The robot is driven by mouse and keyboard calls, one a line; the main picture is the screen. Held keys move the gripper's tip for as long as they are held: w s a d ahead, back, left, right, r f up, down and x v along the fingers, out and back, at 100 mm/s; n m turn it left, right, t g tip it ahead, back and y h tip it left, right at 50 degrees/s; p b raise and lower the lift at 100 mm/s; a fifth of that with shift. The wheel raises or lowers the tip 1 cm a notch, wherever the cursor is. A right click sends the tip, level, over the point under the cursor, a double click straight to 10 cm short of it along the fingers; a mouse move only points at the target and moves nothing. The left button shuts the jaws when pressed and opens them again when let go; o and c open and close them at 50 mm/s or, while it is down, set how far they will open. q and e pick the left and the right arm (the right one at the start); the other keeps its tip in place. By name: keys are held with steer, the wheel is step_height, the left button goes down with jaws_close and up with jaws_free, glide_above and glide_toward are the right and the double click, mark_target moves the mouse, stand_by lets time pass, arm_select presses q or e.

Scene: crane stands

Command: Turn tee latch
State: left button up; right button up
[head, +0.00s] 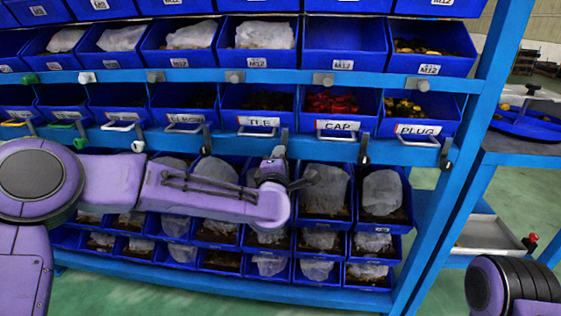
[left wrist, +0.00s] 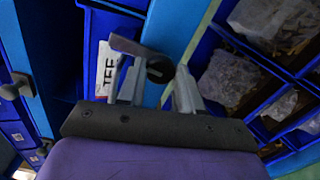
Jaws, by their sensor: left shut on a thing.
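The TEE bin (head: 258,103) is a blue bin with a white TEE label, in the second row of the rack. Its label (left wrist: 106,70) also shows at the left wrist view's upper left. The tee latch (left wrist: 137,47) is a dark grey lever with a round black end, beside the bin's front. My left gripper (left wrist: 156,84) is shut on the latch, with one finger on each side of its round end. My right gripper is out of view.
The CAP bin (head: 332,106) and PLUG bin (head: 418,110) stand to the right on the same row, with similar latches below. Lower bins (head: 325,190) hold bagged parts close to my left gripper. A blue rack post (head: 470,130) rises at the right.

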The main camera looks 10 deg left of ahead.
arm_select(q)
steer(key=o, duration=1)
steer(key=shift+o, duration=0.2)
steer(key=shift+s, duration=0.1)
steer(key=s, duration=1)
steer(key=shift+s+d, duration=0.2)
steer(key=shift+d, duration=0.05)
